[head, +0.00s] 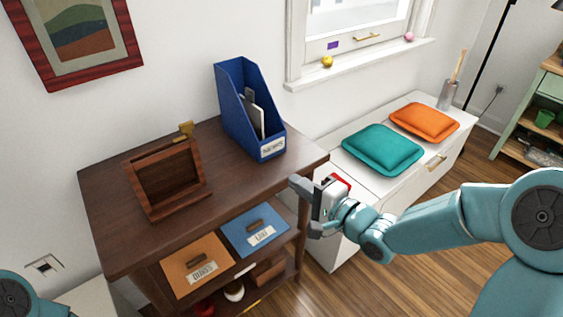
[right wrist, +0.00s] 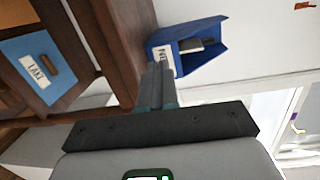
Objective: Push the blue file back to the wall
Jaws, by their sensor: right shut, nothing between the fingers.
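The blue file (head: 240,115) is an upright, open-topped holder with a white label on its front and papers inside. It stands on the dark wooden cabinet top, label end toward the front edge and tall end near the wall. Whether it touches the wall is unclear. My right gripper (head: 298,186) is in front of the cabinet's right front corner, apart from the file. In the right wrist view its fingers (right wrist: 157,82) are shut and empty, in line with the label end of the blue file (right wrist: 187,47). My left gripper is out of view.
A wooden frame-like stand (head: 168,180) is on the cabinet top (head: 110,190), left of the file. An orange drawer (head: 197,266) and a blue drawer (head: 255,231) are below. A white bench (head: 400,170) with teal and orange cushions stands at right, under the window.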

